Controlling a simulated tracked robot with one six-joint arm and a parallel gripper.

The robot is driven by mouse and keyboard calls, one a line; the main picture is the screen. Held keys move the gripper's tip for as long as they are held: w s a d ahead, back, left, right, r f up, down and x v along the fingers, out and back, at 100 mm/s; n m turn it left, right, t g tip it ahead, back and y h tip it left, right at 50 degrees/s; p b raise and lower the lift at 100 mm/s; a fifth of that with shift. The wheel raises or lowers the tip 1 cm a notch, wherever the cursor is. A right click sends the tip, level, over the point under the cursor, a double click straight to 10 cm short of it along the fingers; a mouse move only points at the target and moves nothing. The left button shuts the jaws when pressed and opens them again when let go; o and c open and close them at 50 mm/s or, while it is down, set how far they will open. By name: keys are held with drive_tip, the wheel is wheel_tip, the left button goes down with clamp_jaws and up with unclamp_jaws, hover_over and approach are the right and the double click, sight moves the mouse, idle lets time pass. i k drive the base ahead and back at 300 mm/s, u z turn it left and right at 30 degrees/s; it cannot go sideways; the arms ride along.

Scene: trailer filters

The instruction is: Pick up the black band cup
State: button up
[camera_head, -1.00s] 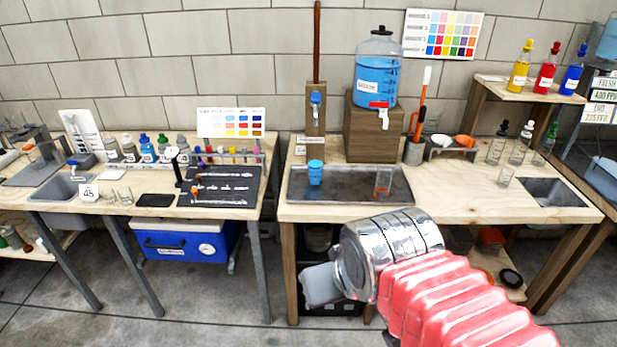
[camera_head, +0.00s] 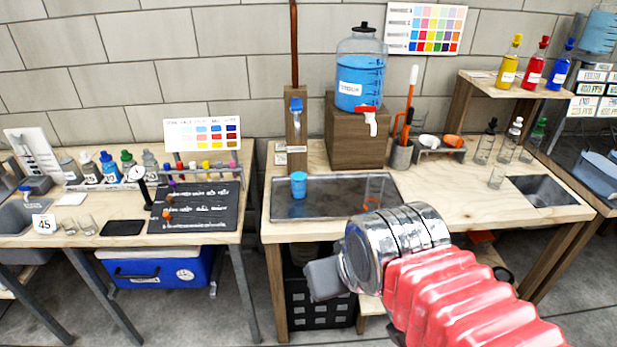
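I cannot make out a black band on any cup from here. A small clear cup (camera_head: 497,177) stands on the right part of the right wooden table. A clear cup with an orange-red tint (camera_head: 373,190) and a blue cup (camera_head: 298,185) stand on the grey metal tray (camera_head: 335,209). Two small clear cups (camera_head: 78,224) stand on the left table beside the "45" card. My gripper (camera_head: 322,279) is a grey end in front of the right table's front edge, apart from all cups. Its fingers are not clear, so open or shut cannot be told.
A blue water jug (camera_head: 361,75) stands on a wooden block behind the tray. Bottles with black, white and green caps (camera_head: 512,140) stand at the back right, near a sink (camera_head: 545,191). The table's front middle (camera_head: 450,212) is bare. A gap separates the tables.

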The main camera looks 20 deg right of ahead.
sight(299, 176)
drive_tip(key=u, duration=0.2)
drive_tip(key=i, duration=1.1)
drive_tip(key=u, duration=0.5)
